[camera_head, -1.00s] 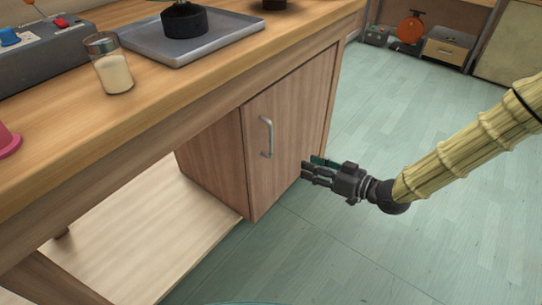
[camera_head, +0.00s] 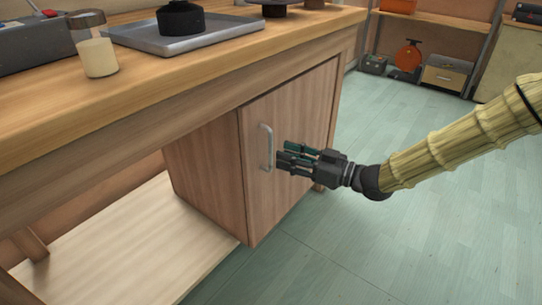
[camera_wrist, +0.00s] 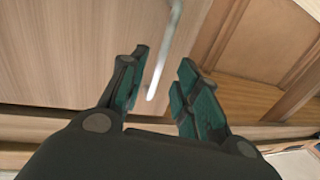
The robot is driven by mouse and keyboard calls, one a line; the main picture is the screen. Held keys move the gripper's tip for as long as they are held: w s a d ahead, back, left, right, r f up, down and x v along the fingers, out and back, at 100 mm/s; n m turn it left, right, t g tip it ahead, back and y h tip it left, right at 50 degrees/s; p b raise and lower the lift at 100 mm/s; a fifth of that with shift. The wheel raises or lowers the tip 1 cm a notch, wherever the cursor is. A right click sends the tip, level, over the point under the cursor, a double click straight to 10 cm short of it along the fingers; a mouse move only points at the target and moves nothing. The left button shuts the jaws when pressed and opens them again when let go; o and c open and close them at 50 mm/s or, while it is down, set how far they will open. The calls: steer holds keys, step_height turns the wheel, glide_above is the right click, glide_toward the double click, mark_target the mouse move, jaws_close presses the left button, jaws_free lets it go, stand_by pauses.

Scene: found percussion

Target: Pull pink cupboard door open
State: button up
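The cupboard door (camera_head: 290,125) under the workbench is pinkish-brown wood and looks shut. Its silver vertical bar handle (camera_head: 265,146) is near the door's left edge. My gripper (camera_head: 284,157) is in front of the door, just right of the handle in the head view. In the wrist view the door (camera_wrist: 80,50) fills the upper left. The handle (camera_wrist: 164,60) comes down from the top, lined up with the gap between my open fingers (camera_wrist: 160,82). The fingers are not closed on it. Whether either finger touches the handle cannot be told.
The wooden bench top (camera_head: 60,125) overhangs the cupboard. On it are a metal tray (camera_head: 210,38) with a black object and a glass jar (camera_head: 97,55). A pale low shelf (camera_head: 130,240) lies left of the cupboard. The green floor (camera_head: 400,240) in front is clear.

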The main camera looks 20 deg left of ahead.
mark_target(271, 168)
steer(key=shift+w+a+b, duration=0.25)
steer(key=shift+a+b, duration=0.2)
steer(key=shift+a, duration=0.95)
steer(key=shift+w+a+b, duration=0.2)
steer(key=shift+a+b, duration=0.25)
steer(key=shift+a, duration=0.9)
jaws_close()
